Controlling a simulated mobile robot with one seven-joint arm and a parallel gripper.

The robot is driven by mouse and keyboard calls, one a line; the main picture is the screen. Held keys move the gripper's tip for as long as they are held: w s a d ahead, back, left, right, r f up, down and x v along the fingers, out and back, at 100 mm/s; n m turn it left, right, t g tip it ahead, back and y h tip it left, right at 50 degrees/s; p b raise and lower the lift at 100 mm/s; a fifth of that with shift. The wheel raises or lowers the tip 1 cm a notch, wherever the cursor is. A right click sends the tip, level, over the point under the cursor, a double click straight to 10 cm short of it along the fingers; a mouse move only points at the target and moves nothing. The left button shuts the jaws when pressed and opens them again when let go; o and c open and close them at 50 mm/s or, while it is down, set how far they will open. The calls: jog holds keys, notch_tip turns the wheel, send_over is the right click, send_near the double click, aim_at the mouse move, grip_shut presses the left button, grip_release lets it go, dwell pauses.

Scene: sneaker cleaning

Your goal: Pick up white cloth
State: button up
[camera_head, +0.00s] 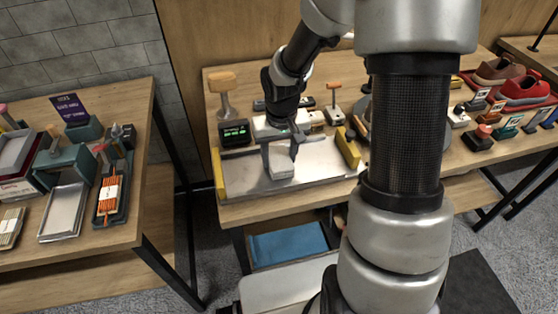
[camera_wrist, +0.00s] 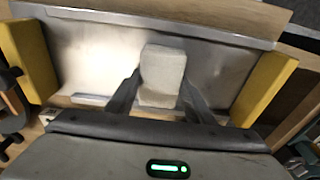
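The white cloth is a small, folded, off-white block (camera_head: 281,171) on the metal tray (camera_head: 325,160) at the middle table's front. In the wrist view the cloth (camera_wrist: 162,75) stands out between the two dark fingers. My gripper (camera_head: 280,150) points down over it, one finger on each side. In the wrist view the fingertips of my gripper (camera_wrist: 161,82) line up closely with the cloth's left and right edges. I cannot tell whether they press on it. The cloth appears to rest on the tray, with no clear lift visible.
Yellow blocks flank the tray (camera_wrist: 262,90). A dark box with a green display (camera_head: 234,132) and a wooden-handled tool (camera_head: 224,90) stand behind. Red shoes (camera_head: 520,88) are at the right. A side table (camera_head: 115,230) with trays is at the left. A blue-lined drawer (camera_head: 288,244) is below.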

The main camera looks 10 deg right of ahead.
aim_at(280, 161)
jog(key=shift+r, duration=0.15)
jog(key=shift+c, duration=0.5)
jog(key=shift+r, duration=0.35)
notch_tip(280, 161, up, 13)
jog(key=s+p, duration=0.1)
jog(key=p, duration=1.1)
jog(key=shift+s+f, duration=0.15)
jog(key=shift+f, duration=0.1)
